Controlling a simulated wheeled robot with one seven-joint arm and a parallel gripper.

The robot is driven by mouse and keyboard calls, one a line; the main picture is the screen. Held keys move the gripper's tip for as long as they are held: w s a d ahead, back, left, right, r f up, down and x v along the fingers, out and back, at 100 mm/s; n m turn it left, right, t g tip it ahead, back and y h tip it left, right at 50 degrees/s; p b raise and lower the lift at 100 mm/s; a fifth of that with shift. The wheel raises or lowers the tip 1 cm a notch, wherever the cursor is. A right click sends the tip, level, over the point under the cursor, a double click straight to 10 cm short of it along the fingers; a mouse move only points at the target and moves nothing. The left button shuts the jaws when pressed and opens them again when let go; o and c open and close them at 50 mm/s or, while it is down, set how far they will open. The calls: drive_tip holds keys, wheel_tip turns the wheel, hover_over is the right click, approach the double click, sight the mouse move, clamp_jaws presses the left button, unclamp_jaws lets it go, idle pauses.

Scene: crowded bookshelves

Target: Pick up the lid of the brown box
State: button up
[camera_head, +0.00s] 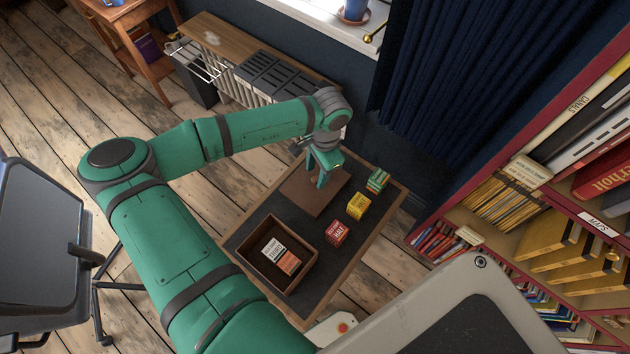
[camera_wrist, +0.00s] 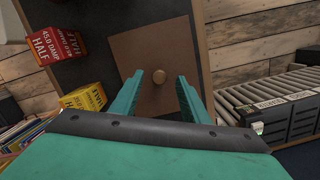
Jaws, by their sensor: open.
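The brown lid (camera_head: 312,196) lies flat on the dark table top, beside the open brown box (camera_head: 247,250). I cannot tell how high the fingertips are above the lid. The box holds small white and orange cartons (camera_head: 288,262).
On the table (camera_head: 313,290) right of the lid stand a red carton (camera_head: 337,233), a yellow carton (camera_head: 358,206) and a green carton (camera_head: 377,181). A crowded bookshelf (camera_head: 548,205) is at the right. A radiator-like slatted unit (camera_head: 235,75) stands behind.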

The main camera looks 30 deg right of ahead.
drive_tip(key=shift+a+f, duration=0.1)
drive_tip(key=shift+f, duration=0.8)
drive_tip(key=shift+w, duration=0.1)
drive_tip(key=c, duration=0.5)
drive_tip(key=shift+s, duration=0.2)
clamp_jaws()
drive_tip(key=shift+r, duration=0.75)
drive_tip(key=s+a+r, duration=0.6)
drive_tip(key=s+r, duration=0.5)
drive_tip(key=s, duration=0.1)
drive_tip(key=shift+s+r, duration=0.25)
